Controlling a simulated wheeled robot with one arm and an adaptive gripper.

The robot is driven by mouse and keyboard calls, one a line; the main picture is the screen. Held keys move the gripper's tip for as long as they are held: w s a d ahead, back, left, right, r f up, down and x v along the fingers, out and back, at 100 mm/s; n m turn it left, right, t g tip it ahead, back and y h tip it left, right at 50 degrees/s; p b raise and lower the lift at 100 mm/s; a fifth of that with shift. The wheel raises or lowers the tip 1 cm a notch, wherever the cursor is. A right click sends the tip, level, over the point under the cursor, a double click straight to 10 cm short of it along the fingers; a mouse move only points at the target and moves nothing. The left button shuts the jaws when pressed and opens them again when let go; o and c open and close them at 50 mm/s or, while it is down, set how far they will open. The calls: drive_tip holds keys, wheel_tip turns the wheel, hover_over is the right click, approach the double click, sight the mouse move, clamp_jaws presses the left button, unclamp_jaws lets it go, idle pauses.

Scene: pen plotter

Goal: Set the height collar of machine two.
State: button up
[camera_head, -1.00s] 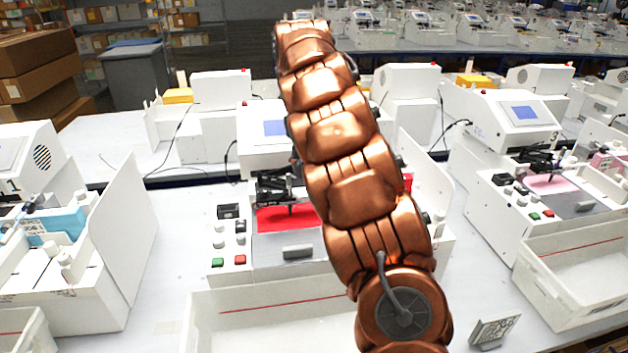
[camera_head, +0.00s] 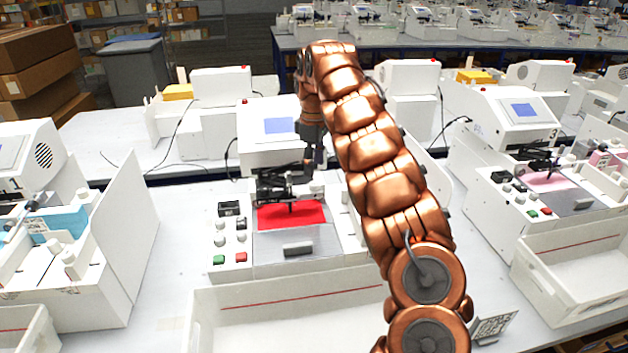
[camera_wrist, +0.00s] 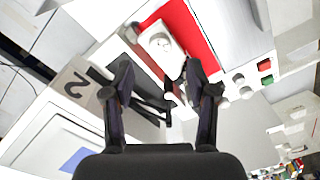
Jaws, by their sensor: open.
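Machine two (camera_head: 270,150) is the white plotter in the middle of the head view, with a red sheet (camera_head: 305,216) on its bed. In the wrist view its "2" label (camera_wrist: 76,90) shows at left and the red sheet (camera_wrist: 188,28) at top. A white round part (camera_wrist: 160,42) with a small marking, perhaps the height collar, stands beside the sheet, just beyond my fingertips. My gripper (camera_wrist: 160,82) is open, its fingers apart with no object gripped. The black pen carriage (camera_wrist: 150,105) shows between and behind the fingers. In the head view my gripper (camera_head: 314,152) hangs above the carriage, partly hidden.
Knobs (camera_head: 220,235) and green (camera_head: 218,260) and red (camera_head: 241,258) buttons sit left of the bed. A white tray (camera_head: 290,315) stands in front. Machine one (camera_head: 30,155) and machine three (camera_head: 515,125) flank it, with upright white side panels (camera_head: 125,230).

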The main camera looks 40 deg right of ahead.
sight(314, 183)
drive_tip(key=shift+f+p, duration=0.95)
drive_tip(key=shift+f, duration=1.95)
clamp_jaws()
